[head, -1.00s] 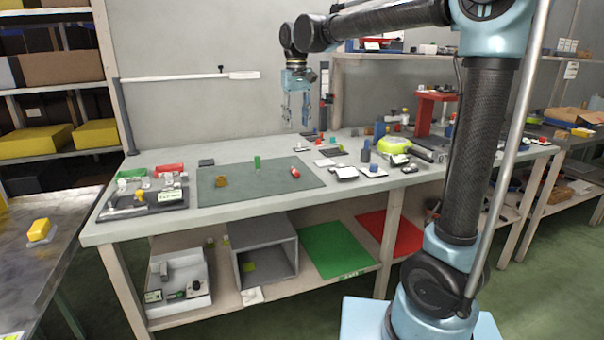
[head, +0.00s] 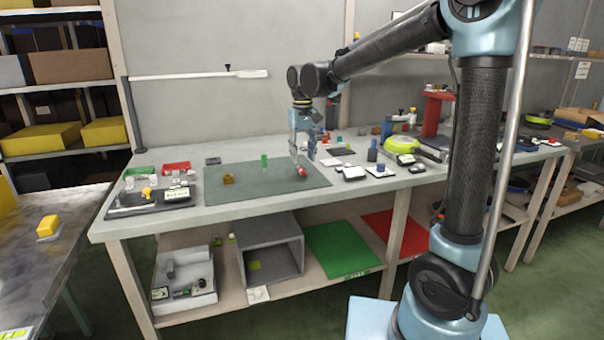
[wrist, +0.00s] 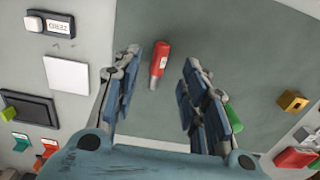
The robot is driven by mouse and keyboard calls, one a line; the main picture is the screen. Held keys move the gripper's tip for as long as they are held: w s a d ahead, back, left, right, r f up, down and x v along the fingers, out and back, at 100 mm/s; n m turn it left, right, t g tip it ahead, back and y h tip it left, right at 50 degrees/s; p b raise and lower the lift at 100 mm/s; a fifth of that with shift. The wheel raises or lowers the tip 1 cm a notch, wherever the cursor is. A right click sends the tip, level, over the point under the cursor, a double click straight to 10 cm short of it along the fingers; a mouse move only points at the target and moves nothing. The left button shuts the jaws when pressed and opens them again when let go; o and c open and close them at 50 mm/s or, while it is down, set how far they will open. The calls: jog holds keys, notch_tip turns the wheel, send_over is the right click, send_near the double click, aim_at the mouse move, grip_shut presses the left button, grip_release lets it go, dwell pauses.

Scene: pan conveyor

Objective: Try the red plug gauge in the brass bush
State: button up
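The red plug gauge (wrist: 160,60) lies on the grey-green mat (wrist: 230,30), with its red handle and a pale end showing in the wrist view. In the head view the red gauge (head: 302,172) is at the mat's right side, just below my gripper (head: 302,158). In the wrist view my gripper (wrist: 157,90) is open and empty, and the gauge shows between its spread fingers, ahead of them. The brass bush (head: 228,179) is a small block on the left half of the mat. It also shows at the right of the wrist view (wrist: 292,101) with a dark hole.
A green piece (head: 264,161) stands on the mat between the bush and the gauge; it is partly behind a finger in the wrist view (wrist: 234,118). Scales and small parts crowd the right.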

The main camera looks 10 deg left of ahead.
aim_at(303, 170)
jog(key=shift+f, duration=2.65)
grip_shut()
